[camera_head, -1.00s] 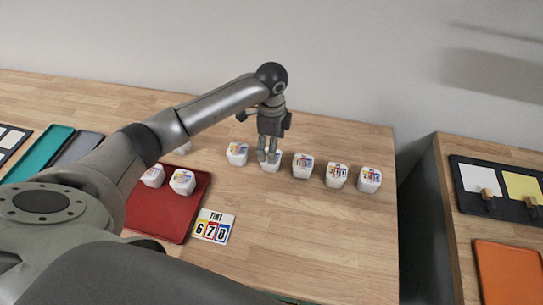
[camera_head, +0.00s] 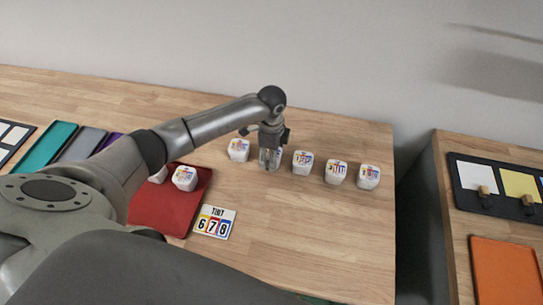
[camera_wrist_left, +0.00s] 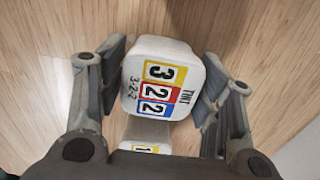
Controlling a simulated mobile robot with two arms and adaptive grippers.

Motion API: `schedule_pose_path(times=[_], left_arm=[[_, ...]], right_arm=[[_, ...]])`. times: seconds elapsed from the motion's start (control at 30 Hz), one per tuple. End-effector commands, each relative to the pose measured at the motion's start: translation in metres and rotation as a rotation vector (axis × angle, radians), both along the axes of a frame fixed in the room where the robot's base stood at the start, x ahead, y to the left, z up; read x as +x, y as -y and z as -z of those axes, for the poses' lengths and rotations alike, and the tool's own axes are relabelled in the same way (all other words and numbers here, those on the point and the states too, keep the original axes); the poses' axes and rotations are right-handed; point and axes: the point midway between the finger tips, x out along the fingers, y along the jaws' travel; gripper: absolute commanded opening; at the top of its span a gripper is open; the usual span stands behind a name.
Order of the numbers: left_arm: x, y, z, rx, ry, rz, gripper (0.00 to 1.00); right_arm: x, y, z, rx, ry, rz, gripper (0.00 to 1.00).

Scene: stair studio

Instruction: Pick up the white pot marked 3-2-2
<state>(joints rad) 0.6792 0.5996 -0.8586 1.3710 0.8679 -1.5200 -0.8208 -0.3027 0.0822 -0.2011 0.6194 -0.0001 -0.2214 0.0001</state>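The white pot marked 3-2-2 (camera_wrist_left: 163,85) sits upright on the wooden table, its coloured number label facing up in the left wrist view. My left gripper (camera_head: 270,164) is down over it in the row of pots, hiding most of it in the head view. In the left wrist view the gripper's (camera_wrist_left: 164,92) fingers are apart, one on each side of the pot, with narrow gaps seeming to show. I cannot tell whether a pad touches. My right gripper is not in view.
White pots stand close on both sides: one to the left (camera_head: 238,150), several to the right (camera_head: 303,162). A red tray (camera_head: 165,212) holds white pots beside a "TINT 678" card (camera_head: 214,222). The front right of the table is clear.

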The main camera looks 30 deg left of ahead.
Motion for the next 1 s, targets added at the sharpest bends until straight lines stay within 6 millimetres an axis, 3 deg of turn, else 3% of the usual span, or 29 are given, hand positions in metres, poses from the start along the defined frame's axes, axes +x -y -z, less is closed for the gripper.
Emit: schedule_pose_path(times=[0.03, 0.23, 0.57, 0.8, 1.0], left_arm=[[0.000, 0.000, 0.000, 0.000, 0.000, 0.000, 0.49], [0.000, 0.000, -0.001, 0.000, 0.001, 0.000, 0.25], [0.001, 0.000, -0.005, -0.001, 0.002, -0.001, 0.25], [0.002, 0.000, -0.033, -0.001, 0.005, 0.001, 0.25], [-0.021, 0.000, -0.056, -0.001, 0.002, 0.002, 0.25]], right_arm=[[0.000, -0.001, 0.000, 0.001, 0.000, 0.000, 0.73], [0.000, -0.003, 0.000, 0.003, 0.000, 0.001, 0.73], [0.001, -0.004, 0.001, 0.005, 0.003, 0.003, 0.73], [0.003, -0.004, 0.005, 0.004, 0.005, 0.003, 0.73], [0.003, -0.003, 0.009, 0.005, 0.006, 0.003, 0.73]])
